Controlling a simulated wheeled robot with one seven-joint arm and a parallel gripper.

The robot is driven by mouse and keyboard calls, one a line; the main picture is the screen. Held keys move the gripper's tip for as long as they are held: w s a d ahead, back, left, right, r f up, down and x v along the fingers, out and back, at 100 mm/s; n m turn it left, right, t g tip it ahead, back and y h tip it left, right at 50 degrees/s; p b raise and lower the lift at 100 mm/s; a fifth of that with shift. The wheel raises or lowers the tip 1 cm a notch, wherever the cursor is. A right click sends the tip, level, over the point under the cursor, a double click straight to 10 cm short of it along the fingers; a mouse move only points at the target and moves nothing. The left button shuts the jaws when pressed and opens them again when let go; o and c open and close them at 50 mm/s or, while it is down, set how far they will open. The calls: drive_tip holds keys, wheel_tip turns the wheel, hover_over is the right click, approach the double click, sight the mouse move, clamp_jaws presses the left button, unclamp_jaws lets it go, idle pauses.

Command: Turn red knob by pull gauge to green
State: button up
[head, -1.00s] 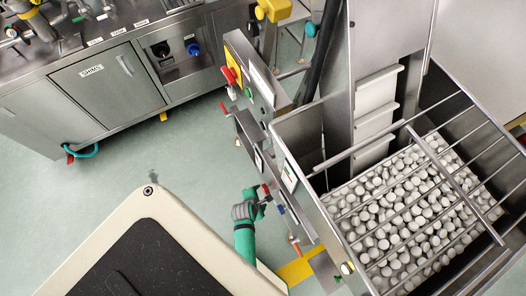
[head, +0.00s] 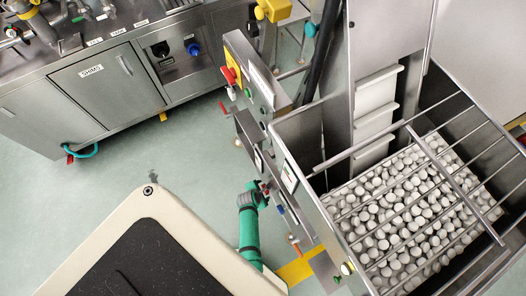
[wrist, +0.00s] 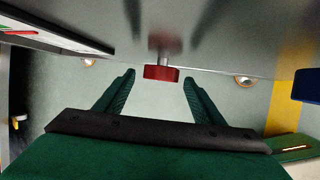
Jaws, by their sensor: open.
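The red knob (wrist: 161,72) sticks out from the grey metal panel on a short stem in the wrist view. My gripper (wrist: 159,78) is open, with one green finger on each side of the knob in the picture. I cannot tell whether the tips reach past its face; no contact shows. In the head view my gripper (head: 264,188) is at the machine's side panel and mostly covers the knob. A white gauge (wrist: 58,27) with coloured lines is at the upper left of the wrist view, cut off by the frame. It also shows in the head view (head: 290,177); its reading is too small to tell.
A blue knob (wrist: 307,85) is at the right edge of the wrist view. An open bin of white caps (head: 405,205) under metal bars stands to the right. Open floor (head: 120,165) lies to the left.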

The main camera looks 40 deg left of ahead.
drive_tip(key=shift+w+f, duration=0.25)
drive_tip(key=shift+f, duration=0.3)
drive_tip(key=c, duration=1.1)
drive_tip(key=shift+o, duration=0.2)
drive_tip(key=shift+s+d+f+y, duration=0.1)
drive_tip(key=shift+s+y, duration=0.05)
drive_tip(key=shift+y, duration=0.45)
drive_tip(key=shift+s+f+m+t+y, duration=0.1)
drive_tip(key=shift+m+t+y, duration=0.3)
drive_tip(key=shift+t+y, duration=0.75)
drive_tip(key=shift+y, duration=0.35)
drive_tip(key=o, duration=1.1)
drive_tip(key=shift+d, duration=0.1)
drive_tip(key=shift+c, duration=0.2)
